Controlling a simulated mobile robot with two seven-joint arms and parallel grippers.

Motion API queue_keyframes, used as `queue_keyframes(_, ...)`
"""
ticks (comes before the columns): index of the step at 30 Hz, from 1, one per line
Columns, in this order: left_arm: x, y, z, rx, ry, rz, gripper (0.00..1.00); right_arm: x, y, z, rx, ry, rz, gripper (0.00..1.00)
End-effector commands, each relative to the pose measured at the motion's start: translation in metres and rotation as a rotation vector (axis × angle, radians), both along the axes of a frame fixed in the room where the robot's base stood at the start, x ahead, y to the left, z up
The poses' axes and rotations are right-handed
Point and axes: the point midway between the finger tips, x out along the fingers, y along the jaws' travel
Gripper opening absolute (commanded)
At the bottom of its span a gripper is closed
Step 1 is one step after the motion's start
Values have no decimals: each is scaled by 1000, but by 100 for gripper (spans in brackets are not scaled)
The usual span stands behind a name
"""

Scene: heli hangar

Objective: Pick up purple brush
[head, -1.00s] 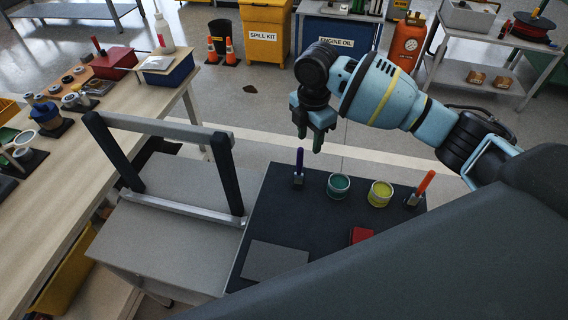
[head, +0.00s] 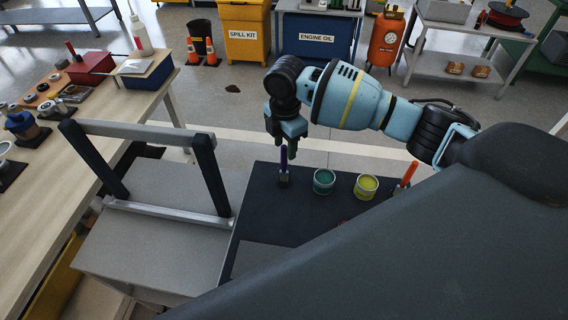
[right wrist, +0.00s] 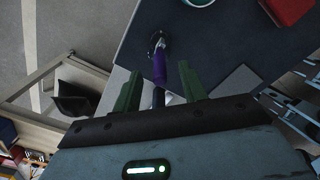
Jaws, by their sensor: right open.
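The purple brush (head: 284,162) stands upright in a small holder on the dark mat, near the mat's far left corner. My right gripper (head: 287,150) is open right at the brush's upper end, pointing down. In the right wrist view the purple brush (right wrist: 159,66) shows just ahead of the fingertips, and the open right gripper (right wrist: 159,78) has one green finger on each side of its line. I cannot tell whether the brush top is between the fingers. My left gripper is not in view.
A green paint pot (head: 324,184) and a yellow paint pot (head: 366,188) stand right of the brush. An orange brush (head: 408,174) stands further right. A grey frame (head: 152,136) stands on the left. My dark body hides the mat's near right part.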

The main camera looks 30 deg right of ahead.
Motion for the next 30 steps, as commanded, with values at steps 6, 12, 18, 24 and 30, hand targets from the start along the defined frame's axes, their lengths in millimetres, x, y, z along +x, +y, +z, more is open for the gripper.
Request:
queue_keyframes(6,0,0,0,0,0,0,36,0,3,-29,0,1,0,42)
queue_keyframes(12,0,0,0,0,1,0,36,0,3,-35,0,-1,1,42)
queue_keyframes(18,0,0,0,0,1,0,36,0,3,-35,0,-1,1,33)
queue_keyframes(24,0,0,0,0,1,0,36,0,3,-34,0,-1,1,7)
queue_keyframes(30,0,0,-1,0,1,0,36,0,3,-34,0,-2,1,0)
